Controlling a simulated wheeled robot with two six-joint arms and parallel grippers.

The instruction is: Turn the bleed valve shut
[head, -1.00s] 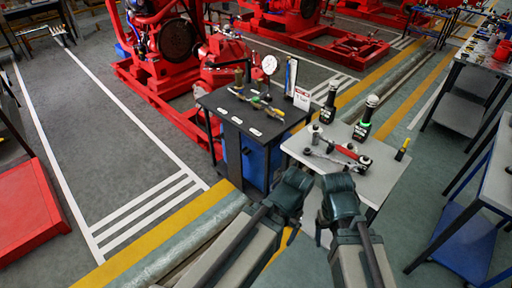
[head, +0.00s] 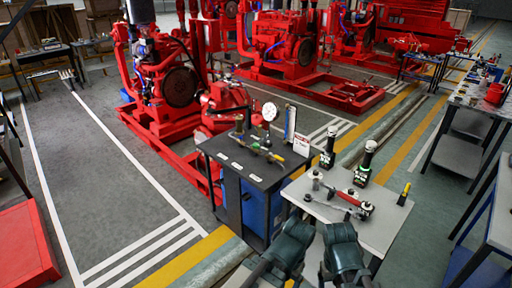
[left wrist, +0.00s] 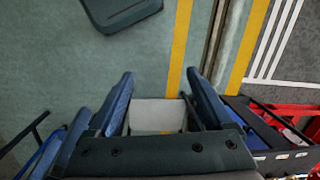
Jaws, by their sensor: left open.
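A small pipe assembly (head: 257,150) with valves, one with a yellow handle (head: 275,157), lies on top of the black stand (head: 232,166). A round white pressure gauge (head: 269,111) stands upright on it. Which fitting is the bleed valve is too small to tell. My left gripper (head: 296,228) is in front of the grey tool table, nearer to me than the stand and apart from the valves. In the left wrist view its two fingers (left wrist: 160,85) are spread with nothing between them. My right gripper (head: 341,232) is beside it; its fingertips are hidden.
The grey tool table (head: 385,225) right of the stand bears two dark bottles (head: 363,165), a red-handled tool (head: 350,196) and a yellow-topped item (head: 404,193). A white sign (head: 301,145) stands at the stand's edge. Red pumpsets (head: 165,85) stand behind.

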